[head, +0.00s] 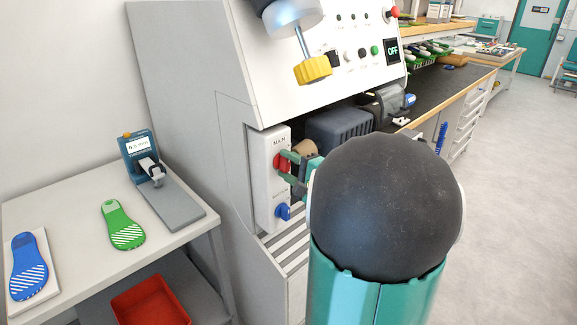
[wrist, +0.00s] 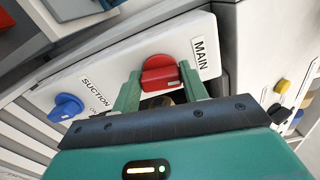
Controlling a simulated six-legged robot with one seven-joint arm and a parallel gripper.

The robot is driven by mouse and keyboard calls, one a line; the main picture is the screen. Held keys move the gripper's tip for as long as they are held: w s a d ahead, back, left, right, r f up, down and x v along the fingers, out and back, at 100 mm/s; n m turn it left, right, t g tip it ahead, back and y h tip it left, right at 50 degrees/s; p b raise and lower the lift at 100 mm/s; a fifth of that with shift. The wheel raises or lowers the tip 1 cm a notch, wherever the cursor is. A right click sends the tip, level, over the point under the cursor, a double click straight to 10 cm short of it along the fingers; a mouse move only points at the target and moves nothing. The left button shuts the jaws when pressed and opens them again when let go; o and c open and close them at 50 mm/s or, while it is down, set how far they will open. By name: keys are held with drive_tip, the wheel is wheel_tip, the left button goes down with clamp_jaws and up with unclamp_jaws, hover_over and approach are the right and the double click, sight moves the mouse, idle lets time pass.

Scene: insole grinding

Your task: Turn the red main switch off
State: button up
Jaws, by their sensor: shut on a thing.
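The red main switch (wrist: 160,74) is a rotary knob on a light switch box (head: 262,205), under the label MAIN. In the head view the red knob (head: 280,162) shows at the upper part of the box. My gripper (wrist: 161,85) has its two green fingers on either side of the knob and is shut on it. In the head view my gripper (head: 292,172) reaches the box from the right. Part of the knob is hidden by the fingers there. The knob's exact on or off position is hard to tell.
A blue suction switch (wrist: 66,107) sits on the same box, below the red one in the head view. The machine's display (head: 392,50) reads OFF. A side table (head: 75,235) at left holds a green insole (head: 122,225), a blue insole (head: 28,268) and a gauge (head: 143,150).

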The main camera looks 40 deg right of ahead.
drive_tip(key=shift+n, duration=0.8)
drive_tip(key=shift+f, duration=0.1)
drive_tip(key=o, duration=1)
drive_tip(key=shift+s, duration=0.1)
drive_tip(key=s, duration=1.3)
drive_tip(key=shift+s+d, duration=0.2)
drive_tip(key=shift+s, duration=0.15)
